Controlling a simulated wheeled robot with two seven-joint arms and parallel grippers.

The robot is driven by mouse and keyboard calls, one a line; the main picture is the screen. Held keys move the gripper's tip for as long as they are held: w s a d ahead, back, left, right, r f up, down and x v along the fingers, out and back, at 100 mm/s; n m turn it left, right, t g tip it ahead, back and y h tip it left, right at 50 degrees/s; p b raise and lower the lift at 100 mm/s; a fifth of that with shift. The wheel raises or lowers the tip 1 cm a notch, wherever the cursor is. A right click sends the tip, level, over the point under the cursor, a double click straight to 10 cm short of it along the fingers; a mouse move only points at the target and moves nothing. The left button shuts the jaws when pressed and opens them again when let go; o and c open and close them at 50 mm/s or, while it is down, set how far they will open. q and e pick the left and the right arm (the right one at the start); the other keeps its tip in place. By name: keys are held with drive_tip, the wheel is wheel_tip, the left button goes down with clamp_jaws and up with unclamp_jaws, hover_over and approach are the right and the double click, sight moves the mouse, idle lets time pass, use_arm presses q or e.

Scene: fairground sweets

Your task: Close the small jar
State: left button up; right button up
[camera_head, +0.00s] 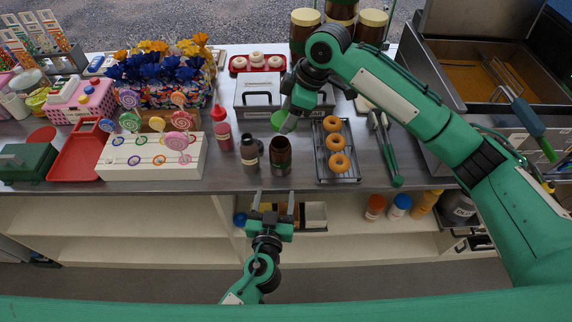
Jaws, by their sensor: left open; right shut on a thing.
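The small jar (280,163) is dark brown and stands upright near the counter's front edge. Its top looks open, with no lid on it. My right gripper (289,124) reaches in from the right and is shut on a green lid (280,116), just behind and above the jar. The lid is apart from the jar, and the gripper hides part of it. My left gripper (272,205) is open and empty, in front of the counter edge and below the jar in the picture.
A dark bottle (249,154) stands close left of the jar, with a red squeeze bottle (222,130) further left. A rack (320,170) of doughnuts is on the right, then green-handled tongs (388,155). A white lollipop stand (150,166) fills the left.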

sight(279, 163)
drive_tip(key=shift+w+a+f+n, duration=0.15)
drive_tip(key=shift+w+a+n, duration=0.15)
drive_tip(key=shift+a, duration=0.3)
drive_tip(key=shift+s, duration=0.1)
use_arm(q)
wheel_tip(279, 163, up, 3)
drive_tip(key=shift+d+f+t, duration=0.1)
drive_tip(key=shift+t, duration=0.3)
use_arm(e)
drive_tip(key=shift+s+d, duration=0.1)
use_arm(q)
drive_tip(key=w, duration=0.4)
drive_tip(key=w+d, duration=0.1)
drive_tip(key=w, duration=0.7)
drive_tip(key=shift+d, duration=0.2)
drive_tip(key=shift+c, duration=0.5)
